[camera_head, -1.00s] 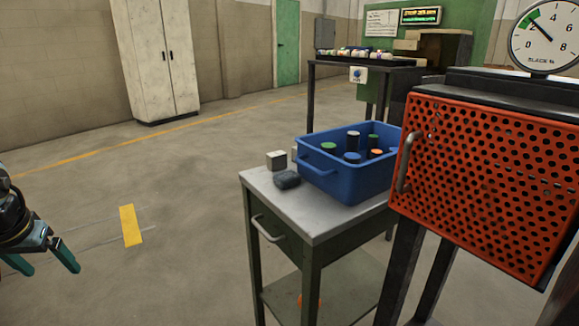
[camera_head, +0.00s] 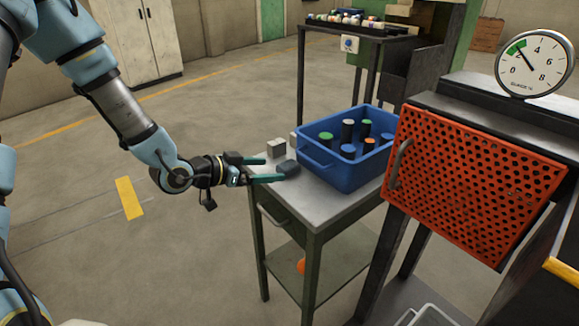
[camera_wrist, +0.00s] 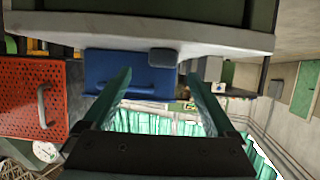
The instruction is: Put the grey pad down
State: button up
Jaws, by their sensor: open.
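The grey pad (camera_head: 289,167) is a small dark slab with rounded edges. It rests on the light top of the small metal table (camera_head: 325,215), left of the blue bin. In the wrist view, the pad (camera_wrist: 163,57) shows beyond the fingertips, roughly in line with the gap between them. My gripper (camera_head: 273,168) reaches in from the left with its teal fingers apart. Its tips are close to the pad, and I cannot tell whether they touch it. The gripper (camera_wrist: 160,76) also looks open and empty in the wrist view.
The blue bin (camera_head: 333,178) holds several coloured-top cylinders. A pale block (camera_head: 276,148) stands just behind my fingers. The red perforated furnace door (camera_head: 470,185) is at the right, under a dial gauge (camera_head: 536,63). The floor left of the table is open.

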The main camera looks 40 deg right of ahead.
aim_at(280, 167)
jog(key=shift+p+x, duration=0.8)
jog(key=shift+x, duration=1.95)
jog(key=shift+w+f, duration=0.1)
jog(key=shift+w, duration=0.15)
grip_shut()
